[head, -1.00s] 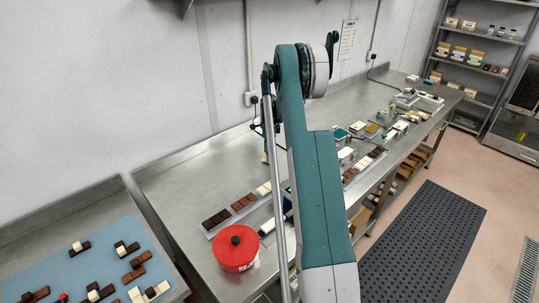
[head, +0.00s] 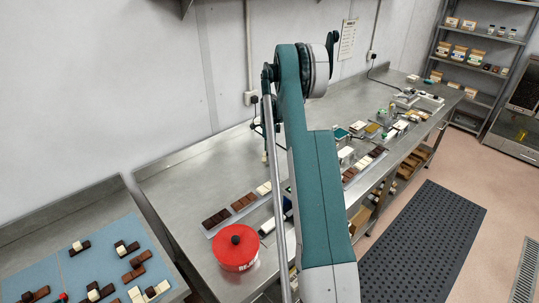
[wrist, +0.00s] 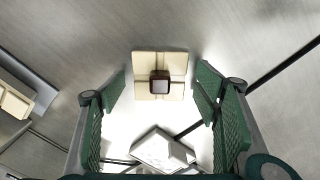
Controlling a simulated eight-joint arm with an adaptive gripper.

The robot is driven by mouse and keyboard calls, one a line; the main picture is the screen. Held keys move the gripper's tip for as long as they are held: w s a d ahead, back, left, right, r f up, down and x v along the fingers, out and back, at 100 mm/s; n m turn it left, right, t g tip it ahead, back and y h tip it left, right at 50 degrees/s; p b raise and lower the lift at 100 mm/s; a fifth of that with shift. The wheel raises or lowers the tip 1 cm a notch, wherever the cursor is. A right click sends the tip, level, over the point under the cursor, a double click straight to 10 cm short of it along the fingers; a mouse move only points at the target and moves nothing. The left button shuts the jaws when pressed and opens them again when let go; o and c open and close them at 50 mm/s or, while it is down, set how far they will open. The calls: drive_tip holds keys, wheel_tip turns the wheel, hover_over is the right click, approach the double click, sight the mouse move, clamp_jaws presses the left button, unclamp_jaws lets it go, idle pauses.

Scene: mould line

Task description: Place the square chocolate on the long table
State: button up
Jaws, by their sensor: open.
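In the wrist view a cream square chocolate (wrist: 160,61) scored into segments lies flat on a metal surface. A small brown square piece (wrist: 160,83) shows in front of its middle, with a paler centre. My gripper (wrist: 161,86) is open, its green ribbed fingers apart to the left and right of these pieces. No contact with the fingers shows. In the head view my arm hides the gripper and this chocolate. The long steel table (head: 185,178) runs along the wall to the back right.
A red lidded pot (head: 236,248) stands at the table's near end, beside a row of dark, brown and white bars (head: 243,202). A blue mat (head: 60,265) with several chocolate pieces lies on the separate left table. A white block (wrist: 160,150) lies near my gripper.

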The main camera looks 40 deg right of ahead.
wheel_tip(320, 180, up, 12)
idle(0.6)
drive_tip(key=shift+r, duration=0.1)
drive_tip(key=shift+a, duration=0.1)
idle(0.4)
drive_tip(key=s+a+r+n+t, duration=0.1)
drive_tip(key=a+r+n, duration=0.2)
drive_tip(key=a+r, duration=0.45)
drive_tip(key=s+a+r+n, duration=0.25)
drive_tip(key=a+r, duration=0.35)
drive_tip(key=a, duration=0.3)
drive_tip(key=s+a+r+n+t+h, duration=0.1)
drive_tip(key=s+a+r+n, duration=0.3)
drive_tip(key=a, duration=0.5)
drive_tip(key=s+a+r+n+t, duration=0.1)
drive_tip(key=s+a+r+n, duration=0.2)
drive_tip(key=s+a+r, duration=0.35)
drive_tip(key=s+a+n+t, duration=0.2)
drive_tip(key=s+a+n, duration=0.5)
drive_tip(key=s+a, duration=0.6)
drive_tip(key=s+a+f+n+t, duration=0.1)
drive_tip(key=s+a+f+n, duration=0.2)
drive_tip(key=s+a, duration=0.3)
drive_tip(key=s+a+f+n+t+y, duration=0.1)
drive_tip(key=s+a+f+n, duration=0.2)
drive_tip(key=s, duration=0.4)
drive_tip(key=a+n, duration=0.1)
drive_tip(key=a, duration=0.1)
drive_tip(key=shift+a+f, duration=0.15)
drive_tip(key=shift+a, duration=0.25)
